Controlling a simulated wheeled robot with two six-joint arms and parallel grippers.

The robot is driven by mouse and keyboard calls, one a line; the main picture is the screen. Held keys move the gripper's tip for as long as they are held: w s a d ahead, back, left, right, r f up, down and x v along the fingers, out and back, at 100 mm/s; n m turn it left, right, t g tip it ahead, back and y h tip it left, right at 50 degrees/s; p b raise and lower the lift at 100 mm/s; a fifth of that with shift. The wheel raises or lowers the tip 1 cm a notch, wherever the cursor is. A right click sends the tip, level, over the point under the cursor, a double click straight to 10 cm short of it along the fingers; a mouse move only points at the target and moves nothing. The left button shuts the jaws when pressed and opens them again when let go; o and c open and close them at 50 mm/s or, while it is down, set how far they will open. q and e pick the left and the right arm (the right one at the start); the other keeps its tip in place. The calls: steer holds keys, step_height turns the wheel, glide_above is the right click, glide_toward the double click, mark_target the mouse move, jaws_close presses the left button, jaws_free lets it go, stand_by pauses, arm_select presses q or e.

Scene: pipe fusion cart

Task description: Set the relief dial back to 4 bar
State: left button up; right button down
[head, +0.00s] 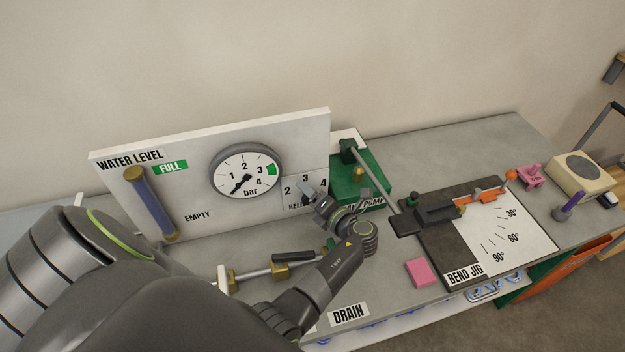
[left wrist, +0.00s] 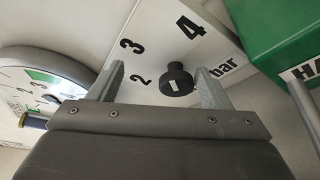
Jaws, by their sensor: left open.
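The relief dial is a black round knob (left wrist: 177,79) with a short white mark, on a white relief panel (head: 290,207) marked 2, 3, 4 and bar. I cannot tell which number the mark points at. My left gripper (head: 312,190) is at the panel in the head view, covering the knob and part of the label. In the left wrist view the left gripper (left wrist: 160,72) is open, its two grey fingers on either side of the knob, with gaps visible. My right gripper is not in view.
A round bar gauge (head: 245,171) is left of the relief panel, its needle at the lower left. A green hand pump (head: 372,172) stands close on the right. Brass pipe fittings (head: 281,272) lie below. A bend jig (head: 435,250) and pink block (head: 421,273) are further right.

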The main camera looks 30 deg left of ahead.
arm_select(q)
steer(key=r, duration=0.6)
steer(key=shift+s+a+r, duration=0.15)
steer(key=shift+s+r, duration=0.05)
steer(key=shift+s, duration=0.1)
steer(key=shift+r, duration=0.55)
steer(key=shift+w, duration=0.25)
steer(key=shift+s, duration=0.1)
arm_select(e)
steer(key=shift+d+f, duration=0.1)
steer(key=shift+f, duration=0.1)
